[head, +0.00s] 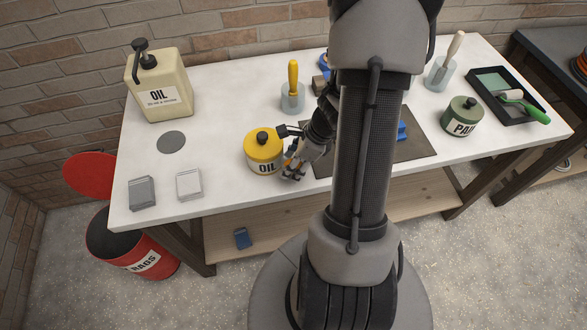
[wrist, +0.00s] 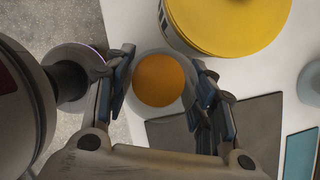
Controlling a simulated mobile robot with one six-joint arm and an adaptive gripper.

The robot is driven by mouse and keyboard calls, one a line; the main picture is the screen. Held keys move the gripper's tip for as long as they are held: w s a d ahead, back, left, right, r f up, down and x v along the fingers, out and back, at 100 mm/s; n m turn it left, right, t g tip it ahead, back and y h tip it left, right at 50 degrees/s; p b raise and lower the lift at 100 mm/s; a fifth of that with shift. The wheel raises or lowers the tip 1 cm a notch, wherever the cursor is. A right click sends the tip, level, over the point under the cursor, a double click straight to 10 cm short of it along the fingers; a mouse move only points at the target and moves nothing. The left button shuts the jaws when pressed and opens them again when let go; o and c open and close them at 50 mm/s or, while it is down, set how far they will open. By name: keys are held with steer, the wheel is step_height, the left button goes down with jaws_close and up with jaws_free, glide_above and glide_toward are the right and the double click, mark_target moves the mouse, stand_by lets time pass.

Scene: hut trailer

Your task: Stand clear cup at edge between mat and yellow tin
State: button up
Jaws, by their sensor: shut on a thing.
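My gripper (head: 293,168) is shut on a clear cup, which shows between the fingers in the wrist view (wrist: 143,103). An orange round thing (wrist: 160,80) shows inside the cup's pale rim. The yellow tin (head: 264,158) stands just left of my gripper in the head view and at the top of the wrist view (wrist: 235,20). The dark mat (head: 415,148) lies to the right, partly behind my arm; its corner shows in the wrist view (wrist: 255,125). The cup is near the table's front edge. I cannot tell whether its base touches the table.
A clear cup with a yellow-handled tool (head: 292,103) stands behind the tin. An oil can (head: 160,90), grey disc (head: 171,142) and two small stacks (head: 142,193) are at left. A green tin (head: 462,117) and black tray (head: 495,85) are at right.

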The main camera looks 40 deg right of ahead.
steer(key=shift+f, duration=0.75)
steer(key=shift+f+b, duration=0.2)
steer(key=shift+b, duration=0.15)
steer(key=o, duration=1.1)
steer(key=shift+r, duration=0.1)
steer(key=shift+r+p, duration=0.25)
steer(key=shift+p, duration=0.05)
steer(key=p+v, duration=0.5)
steer(key=v, duration=0.6)
steer(key=shift+s+d+r+p, duration=0.15)
steer(key=shift+r+p, duration=0.2)
steer(key=shift+p, duration=0.05)
